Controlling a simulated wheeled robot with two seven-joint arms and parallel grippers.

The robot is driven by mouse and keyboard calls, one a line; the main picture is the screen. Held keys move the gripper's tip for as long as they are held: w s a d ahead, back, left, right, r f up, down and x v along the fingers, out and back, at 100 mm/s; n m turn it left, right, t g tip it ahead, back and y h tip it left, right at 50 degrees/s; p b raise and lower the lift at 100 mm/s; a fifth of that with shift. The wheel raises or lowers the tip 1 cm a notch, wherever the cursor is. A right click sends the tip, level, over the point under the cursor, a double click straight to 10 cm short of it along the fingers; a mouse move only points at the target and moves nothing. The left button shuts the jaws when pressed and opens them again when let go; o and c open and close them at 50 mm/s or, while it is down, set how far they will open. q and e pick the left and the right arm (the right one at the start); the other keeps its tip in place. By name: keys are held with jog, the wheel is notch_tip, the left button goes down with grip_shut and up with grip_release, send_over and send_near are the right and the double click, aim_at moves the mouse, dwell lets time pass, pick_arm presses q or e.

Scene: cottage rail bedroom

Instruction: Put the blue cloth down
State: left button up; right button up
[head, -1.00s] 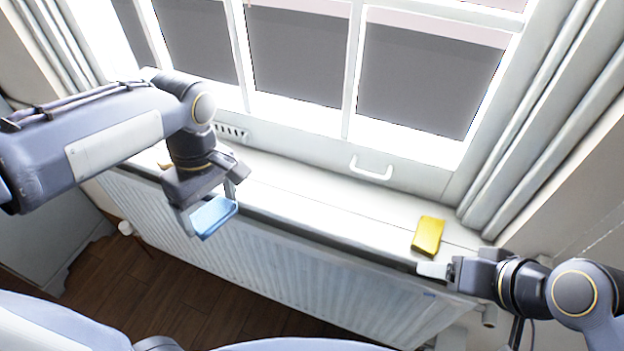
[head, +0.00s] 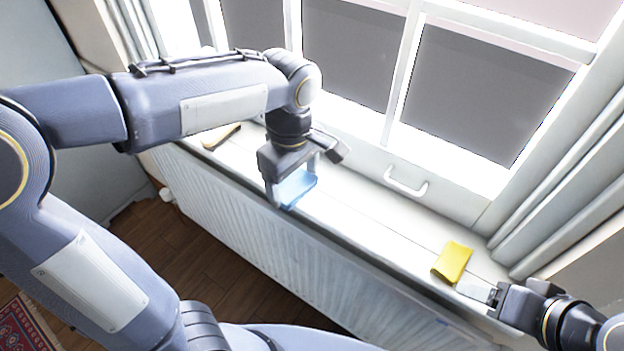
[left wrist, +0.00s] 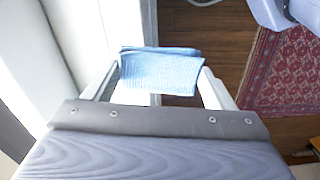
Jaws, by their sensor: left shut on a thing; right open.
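The blue cloth (head: 295,188) is a small folded light-blue piece at the front edge of the white window sill (head: 345,220). My left gripper (head: 294,182) is shut on it from above. In the left wrist view the cloth (left wrist: 162,70) spans between the two fingers, with the floor seen beyond it. I cannot tell whether the cloth touches the sill. A yellow block-like item (head: 453,262) lies on the sill at the right. My right gripper (head: 474,291) is open beside its lower right corner; I cannot tell whether they touch.
A brown-edged item (head: 221,136) lies at the sill's left end. A white radiator (head: 260,240) stands below the sill. A white window handle (head: 406,181) sticks out behind. The sill between cloth and yellow item is clear. A red patterned rug (left wrist: 285,75) lies on the wooden floor.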

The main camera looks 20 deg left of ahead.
pick_arm(q)
jog(key=w+f, duration=0.4)
jog(key=w, duration=0.1)
jog(key=w+d+f, duration=0.1)
jog(key=w+f, duration=0.1)
jog(key=shift+w, duration=0.15)
jog(key=shift+w+f+p, duration=0.3)
jog(key=shift+w+f, duration=0.1)
jog(key=shift+f, duration=0.05)
jog(key=shift+w+f, duration=0.15)
jog(key=shift+f, duration=0.45)
jog(key=shift+w+f, duration=0.15)
jog(key=shift+f, duration=0.95)
jog(key=shift+f, duration=0.2)
jog(key=o, duration=1)
jog(key=shift+o, duration=0.2)
